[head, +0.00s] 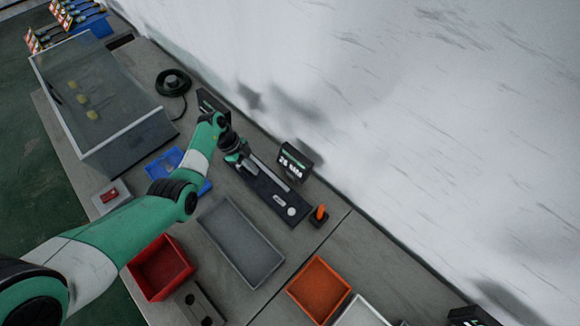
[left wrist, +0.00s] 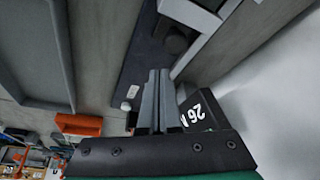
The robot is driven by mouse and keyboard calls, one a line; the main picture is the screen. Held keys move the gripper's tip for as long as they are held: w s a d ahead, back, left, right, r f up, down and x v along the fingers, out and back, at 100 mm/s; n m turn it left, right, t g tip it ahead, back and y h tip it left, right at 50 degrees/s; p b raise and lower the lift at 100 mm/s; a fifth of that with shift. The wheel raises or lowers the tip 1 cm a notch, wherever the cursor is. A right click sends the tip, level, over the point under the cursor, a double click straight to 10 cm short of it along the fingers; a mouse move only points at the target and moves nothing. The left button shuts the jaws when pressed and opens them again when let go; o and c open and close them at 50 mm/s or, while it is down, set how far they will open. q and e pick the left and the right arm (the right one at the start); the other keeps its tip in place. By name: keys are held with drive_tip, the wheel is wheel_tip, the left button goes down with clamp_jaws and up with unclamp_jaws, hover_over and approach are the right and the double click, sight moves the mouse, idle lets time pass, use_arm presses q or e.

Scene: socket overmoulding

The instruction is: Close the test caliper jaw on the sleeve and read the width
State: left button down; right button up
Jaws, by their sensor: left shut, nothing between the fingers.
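The test caliper (head: 268,192) is a dark flat base with a light grey slide bar, lying near the wall. Its display (head: 295,160) shows light digits too small to read surely. My right gripper is not in view.
A grey tray (head: 241,226), red bin (head: 160,268) and orange bin (head: 319,290) stand in front of the caliper. A small holder with an orange piece (head: 320,213) is at its lower end. A clear-sided box (head: 155,133) stands left. The wall is close behind.

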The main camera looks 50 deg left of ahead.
use_arm(q)
drive_tip(key=shift+f+b, duration=0.8)
drive_tip(key=shift+f, duration=0.75)
drive_tip(key=shift+a, duration=0.15)
drive_tip(key=shift+a+b, duration=0.4)
drive_tip(key=shift+b, duration=0.05)
